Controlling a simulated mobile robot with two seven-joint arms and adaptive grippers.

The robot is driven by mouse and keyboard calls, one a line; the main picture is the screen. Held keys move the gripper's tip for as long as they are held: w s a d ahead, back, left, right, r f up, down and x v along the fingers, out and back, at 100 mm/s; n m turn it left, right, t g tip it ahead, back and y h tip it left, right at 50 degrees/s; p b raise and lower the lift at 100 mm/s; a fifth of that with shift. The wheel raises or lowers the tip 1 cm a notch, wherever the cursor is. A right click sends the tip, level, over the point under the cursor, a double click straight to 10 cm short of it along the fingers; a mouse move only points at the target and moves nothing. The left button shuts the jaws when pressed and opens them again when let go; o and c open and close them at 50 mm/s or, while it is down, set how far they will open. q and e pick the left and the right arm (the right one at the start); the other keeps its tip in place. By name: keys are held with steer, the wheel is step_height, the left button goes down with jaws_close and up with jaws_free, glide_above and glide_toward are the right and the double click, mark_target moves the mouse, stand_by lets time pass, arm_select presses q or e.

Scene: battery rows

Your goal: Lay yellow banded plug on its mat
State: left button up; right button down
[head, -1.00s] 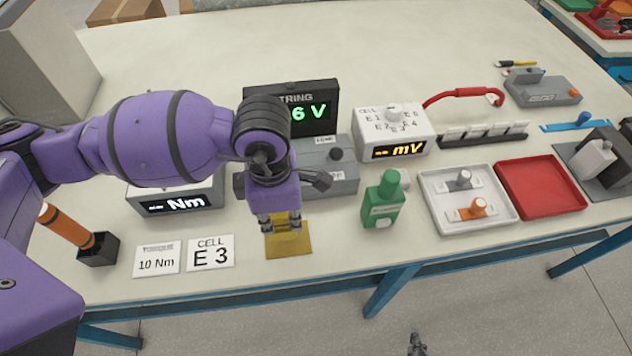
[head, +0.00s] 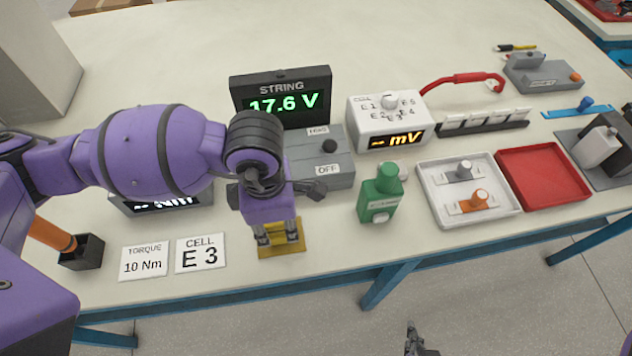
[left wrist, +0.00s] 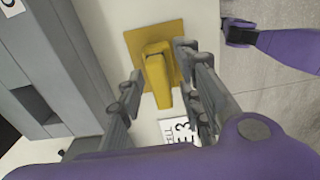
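The yellow plug (left wrist: 157,75) lies on the yellow square mat (left wrist: 135,42) in the left wrist view, its narrow end pointing toward my wrist. In the head view the mat (head: 282,252) is at the bench's front, and my gripper hides most of the plug. My left gripper (head: 277,240) is low over the mat. Its fingers (left wrist: 155,75) stand on either side of the plug with visible gaps, so it looks open. My right gripper (head: 412,340) is a small dark shape below the bench's front edge; its fingers are unclear.
Torque (head: 144,262) and cell E 3 (head: 201,254) cards lie left of the mat. A grey switch box (head: 318,165) marked OFF stands close behind. A green bottle (head: 380,198), white tray (head: 440,200) and red tray (head: 540,178) are to the right. Bench between mat and bottle is clear.

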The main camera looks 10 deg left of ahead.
arm_select(q)
step_height(320, 180, up, 12)
steer(key=shift+r+p, duration=0.15)
steer(key=shift+p, duration=0.25)
stand_by(0.3)
